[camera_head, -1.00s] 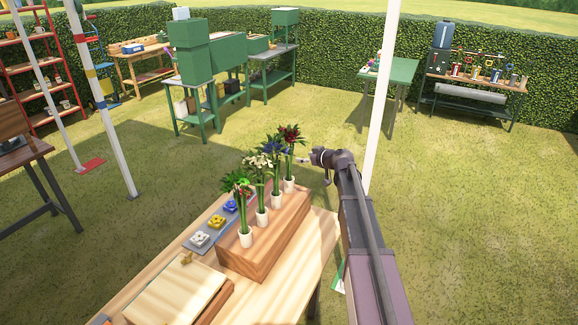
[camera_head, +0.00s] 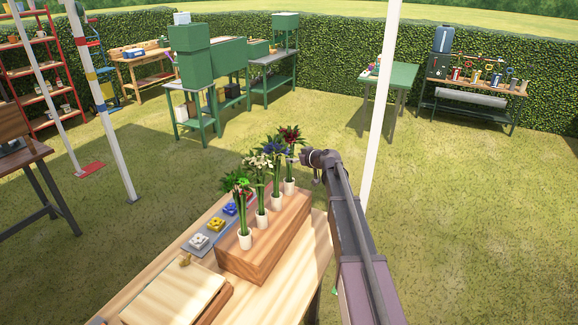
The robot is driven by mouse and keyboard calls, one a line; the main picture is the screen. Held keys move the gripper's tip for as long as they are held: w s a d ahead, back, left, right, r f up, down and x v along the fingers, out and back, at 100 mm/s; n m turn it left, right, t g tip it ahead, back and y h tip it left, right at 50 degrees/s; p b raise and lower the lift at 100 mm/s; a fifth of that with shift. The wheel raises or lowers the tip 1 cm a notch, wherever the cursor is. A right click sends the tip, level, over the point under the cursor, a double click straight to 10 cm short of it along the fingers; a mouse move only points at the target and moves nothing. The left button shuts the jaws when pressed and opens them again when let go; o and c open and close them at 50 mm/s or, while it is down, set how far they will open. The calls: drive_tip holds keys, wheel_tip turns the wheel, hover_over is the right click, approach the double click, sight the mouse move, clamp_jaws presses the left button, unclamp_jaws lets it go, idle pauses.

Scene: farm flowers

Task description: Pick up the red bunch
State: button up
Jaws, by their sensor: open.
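The red bunch (camera_head: 289,136) has dark red blooms and long green stems. It stands upright in a white cup at the far end of a wooden block (camera_head: 265,262) on the table. My gripper (camera_head: 303,162) is open just right of its stems, below the blooms. At this size I cannot tell whether the fingers touch or straddle the stems. Nearer along the block stand a blue bunch (camera_head: 274,148), a white bunch (camera_head: 257,163) and a mostly green bunch (camera_head: 236,184), each in a white cup.
A grey tray (camera_head: 188,249) with coloured flower-shaped pieces lies left of the block. A wooden board (camera_head: 178,296) lies at the table's near side. A white post (camera_head: 378,130) rises behind my arm. Open grass lies beyond the table.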

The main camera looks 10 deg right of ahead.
sight(289, 157)
drive_tip(key=b+x, duration=0.1)
drive_tip(key=x, duration=0.3)
drive_tip(key=shift+s+a, duration=0.1)
drive_tip(key=shift+a, duration=0.05)
idle(0.4)
clamp_jaws()
